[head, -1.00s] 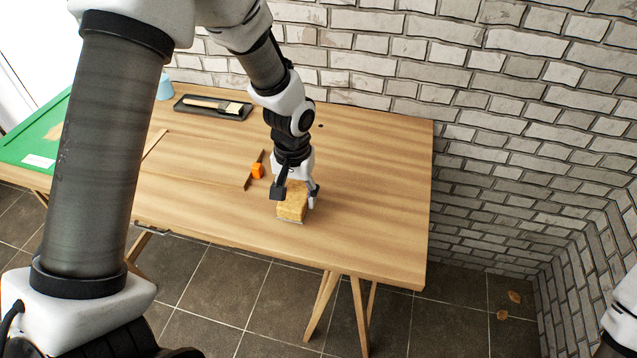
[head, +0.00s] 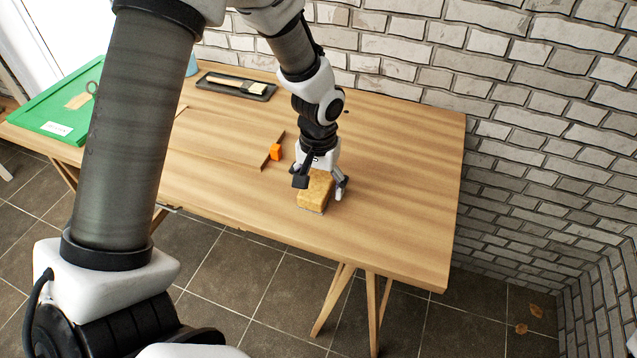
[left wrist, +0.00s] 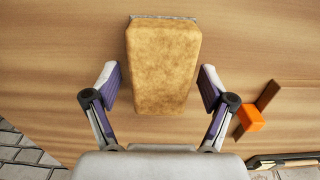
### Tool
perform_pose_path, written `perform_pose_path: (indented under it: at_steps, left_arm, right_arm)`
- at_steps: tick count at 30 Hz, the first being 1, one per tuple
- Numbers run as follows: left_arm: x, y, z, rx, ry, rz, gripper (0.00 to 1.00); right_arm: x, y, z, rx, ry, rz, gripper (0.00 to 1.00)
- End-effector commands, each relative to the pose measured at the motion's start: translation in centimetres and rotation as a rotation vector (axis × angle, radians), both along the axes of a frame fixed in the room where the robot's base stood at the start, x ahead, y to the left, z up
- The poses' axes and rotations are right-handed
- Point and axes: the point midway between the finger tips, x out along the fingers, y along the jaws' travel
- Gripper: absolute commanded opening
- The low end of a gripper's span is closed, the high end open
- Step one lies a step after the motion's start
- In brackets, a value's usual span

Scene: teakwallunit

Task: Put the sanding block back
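The sanding block (head: 315,190), a tan-yellow block with a grey layer along its bottom, rests on the wooden table toward its front right. My left gripper (head: 321,185) is right at it, with one finger on each side. In the left wrist view the sanding block (left wrist: 163,65) lies between the two fingers of the left gripper (left wrist: 158,82), with a gap of bare table on both sides. The left gripper is open and not touching the block there. My right gripper is not in view.
An orange block (head: 275,152) sits against a thin wooden strip (head: 273,150) left of the gripper. A black tray (head: 212,84) with a brush (head: 240,86) lies at the back. A green board (head: 70,105) is at the left. The table's right side (head: 410,200) is clear.

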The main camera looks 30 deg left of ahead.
Motion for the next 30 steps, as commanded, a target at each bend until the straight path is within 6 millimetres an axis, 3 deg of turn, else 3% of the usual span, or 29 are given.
perform_pose_path:
  at_steps: [8, 11, 21, 25, 30]
  left_arm:
    - [0.0, 0.0, 0.7, 0.000, -0.001, 0.000, 0.83]
    - [0.1, 0.0, 2.2, 0.000, -0.004, 0.001, 0.83]
    - [0.1, 0.0, 10.6, 0.001, -0.005, 0.001, 0.83]
    - [0.0, 0.0, 12.1, 0.000, -0.001, 0.001, 0.83]
    - [0.0, 0.0, 12.4, 0.000, 0.000, 0.000, 0.83]
  right_arm:
    - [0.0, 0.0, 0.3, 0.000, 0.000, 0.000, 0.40]
    - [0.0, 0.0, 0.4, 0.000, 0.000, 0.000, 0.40]
    - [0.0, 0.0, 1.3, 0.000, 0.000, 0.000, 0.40]
    - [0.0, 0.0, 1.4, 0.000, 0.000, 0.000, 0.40]
    - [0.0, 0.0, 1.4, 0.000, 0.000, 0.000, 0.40]
